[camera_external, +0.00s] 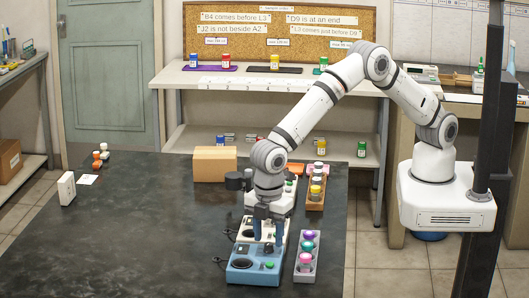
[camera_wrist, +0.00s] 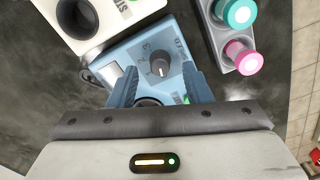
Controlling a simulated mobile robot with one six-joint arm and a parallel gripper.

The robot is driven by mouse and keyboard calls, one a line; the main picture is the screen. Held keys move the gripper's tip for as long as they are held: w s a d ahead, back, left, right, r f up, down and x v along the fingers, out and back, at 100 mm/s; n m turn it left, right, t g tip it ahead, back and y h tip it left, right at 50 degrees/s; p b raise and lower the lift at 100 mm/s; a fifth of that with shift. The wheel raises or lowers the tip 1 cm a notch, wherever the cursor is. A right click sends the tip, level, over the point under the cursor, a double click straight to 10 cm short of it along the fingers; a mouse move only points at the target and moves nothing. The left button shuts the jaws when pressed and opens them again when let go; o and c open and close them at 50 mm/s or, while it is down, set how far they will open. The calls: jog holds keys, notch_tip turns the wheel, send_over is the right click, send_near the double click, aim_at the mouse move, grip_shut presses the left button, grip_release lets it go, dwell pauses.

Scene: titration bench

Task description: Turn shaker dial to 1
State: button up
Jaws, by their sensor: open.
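The blue shaker (camera_external: 245,277) stands on the dark bench, below my gripper (camera_external: 268,238). Its round grey dial (camera_wrist: 160,68) shows in the wrist view, with small numbers printed along its left side. A pale mark shows on the dial, but I cannot tell surely which number it points to. My gripper's two blue fingers are open, one on each side of the dial in the wrist view. I cannot tell whether they touch it. Part of the shaker is hidden behind the fingers and palm.
A white stirrer (camera_wrist: 115,22) stands close behind the shaker. A grey rack (camera_external: 305,274) with purple, teal and pink-topped items stands to its right. A cardboard box (camera_external: 214,164) and a wooden rack (camera_external: 315,204) are farther back. The bench's left side is mostly clear.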

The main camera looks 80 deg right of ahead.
jog(key=shift+f, duration=0.9)
jog(key=shift+c, duration=0.6)
grip_shut()
